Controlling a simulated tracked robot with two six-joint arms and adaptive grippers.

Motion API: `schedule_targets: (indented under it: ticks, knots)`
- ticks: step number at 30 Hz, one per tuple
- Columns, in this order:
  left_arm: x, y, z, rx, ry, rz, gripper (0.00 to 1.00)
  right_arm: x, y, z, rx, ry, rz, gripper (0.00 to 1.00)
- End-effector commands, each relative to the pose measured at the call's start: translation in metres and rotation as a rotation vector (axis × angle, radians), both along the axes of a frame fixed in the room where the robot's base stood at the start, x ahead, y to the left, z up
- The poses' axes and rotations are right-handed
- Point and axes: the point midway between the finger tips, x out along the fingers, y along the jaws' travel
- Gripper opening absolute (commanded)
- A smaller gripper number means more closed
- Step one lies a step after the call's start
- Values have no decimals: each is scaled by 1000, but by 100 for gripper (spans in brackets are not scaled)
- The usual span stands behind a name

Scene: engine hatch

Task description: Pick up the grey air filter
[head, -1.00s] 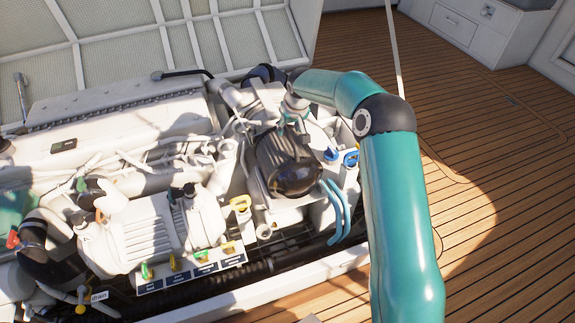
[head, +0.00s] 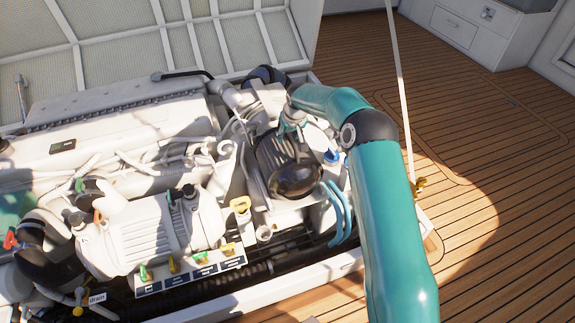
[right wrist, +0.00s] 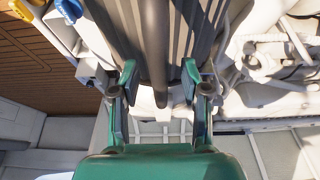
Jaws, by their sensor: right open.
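The grey air filter (head: 279,148) is a dark, ribbed cylinder with a rounded black end, mounted on the right part of the engine. My right gripper (head: 291,125) is at the far upper end of the filter in the head view. In the right wrist view the ribbed filter body (right wrist: 185,25) fills the top middle. The open green fingers of my right gripper (right wrist: 159,73) stand on either side of the near end of the filter. Whether they touch it I cannot tell. My left gripper is not in view.
The white engine (head: 140,235) with hoses and pipes fills the hatch left of the filter. Blue hoses (head: 337,212) and a blue cap (head: 331,156) are close to its right. A row of labels (head: 190,275) runs along the front. Wooden deck (head: 500,190) is clear at right.

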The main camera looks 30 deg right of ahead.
Motion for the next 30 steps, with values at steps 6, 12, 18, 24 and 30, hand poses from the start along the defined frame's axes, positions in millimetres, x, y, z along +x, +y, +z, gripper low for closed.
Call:
schedule_targets:
  ticks: [6, 12, 18, 24, 30]
  knots:
    - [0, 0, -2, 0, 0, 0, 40, 0, 0, -4, 0, 0, 0, 46]
    - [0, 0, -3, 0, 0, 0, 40, 0, 0, -5, 0, 0, 0, 46]
    - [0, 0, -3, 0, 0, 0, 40, 0, 0, -5, 0, 0, 0, 46]
    - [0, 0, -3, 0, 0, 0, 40, 0, 0, -4, 0, 0, 0, 12]
    - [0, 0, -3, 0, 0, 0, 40, 0, 0, -4, 0, 0, 0, 0]
